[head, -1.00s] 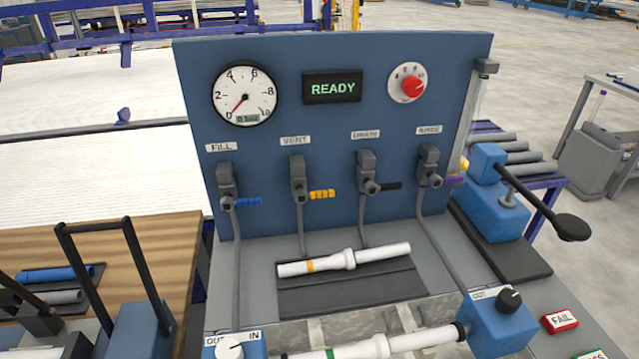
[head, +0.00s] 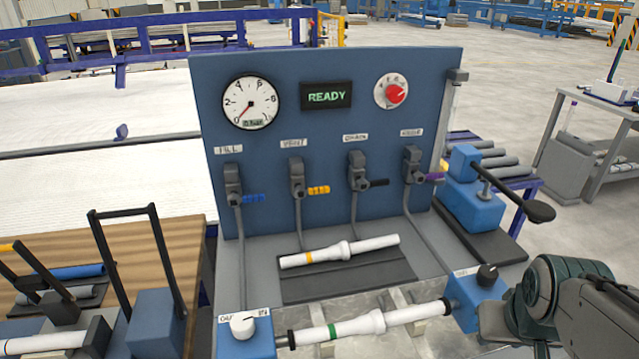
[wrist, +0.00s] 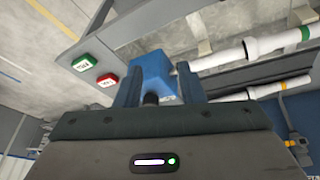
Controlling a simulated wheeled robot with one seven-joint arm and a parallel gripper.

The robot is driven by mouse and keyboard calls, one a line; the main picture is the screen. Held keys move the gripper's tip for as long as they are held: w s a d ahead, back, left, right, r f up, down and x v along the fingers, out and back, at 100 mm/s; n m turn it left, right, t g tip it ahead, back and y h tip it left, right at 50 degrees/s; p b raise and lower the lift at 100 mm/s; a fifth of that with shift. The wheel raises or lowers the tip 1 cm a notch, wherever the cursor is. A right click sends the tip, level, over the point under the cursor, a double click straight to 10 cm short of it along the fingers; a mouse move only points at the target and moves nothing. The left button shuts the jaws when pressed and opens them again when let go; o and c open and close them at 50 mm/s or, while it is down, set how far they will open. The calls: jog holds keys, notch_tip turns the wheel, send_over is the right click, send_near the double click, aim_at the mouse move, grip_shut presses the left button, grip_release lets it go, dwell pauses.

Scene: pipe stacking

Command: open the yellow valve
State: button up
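The yellow valve (head: 318,190) is on the blue panel under the VENT label. Its yellow handle points sideways to the right from a grey body (head: 297,180). In the wrist view a small yellow part (wrist: 291,143) shows at the right edge, probably this handle. My gripper (wrist: 160,85) is open in the wrist view, its two fingers spread with nothing held. In the head view my arm is at the lower right, well away from the valve, and the fingertips are not clear.
Blue (head: 254,198), black (head: 379,183) and purple (head: 434,177) valve handles flank the yellow one. A white pipe (head: 340,252) lies on a dark pad below; another with a green band (head: 375,322) lies in front. A long black lever (head: 540,211) stands at right. The display (head: 327,96) reads READY.

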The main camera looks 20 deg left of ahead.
jog(key=w+a+n+t+b, duration=0.1)
jog(key=w+a+n+t, duration=0.15)
jog(key=w, duration=0.45)
jog(key=w+a+n+t, duration=0.1)
jog(key=w+n+t, duration=0.1)
jog(key=w+n, duration=0.3)
jog(key=n+t+y+b, duration=0.2)
jog(key=n+y+b, duration=0.1)
jog(key=n+y, duration=1.45)
send_near(322, 192)
jog(key=w+a+p, duration=0.1)
jog(key=a, duration=0.2)
jog(key=w+a+r+n+h+p, duration=0.1)
jog(key=w+a, duration=0.1)
jog(key=a, duration=0.1)
jog(key=w+a+r+n+h+p, duration=0.1)
jog(key=w+a, duration=0.1)
jog(key=a, duration=0.1)
jog(key=shift+w+h, duration=0.25)
grip_shut()
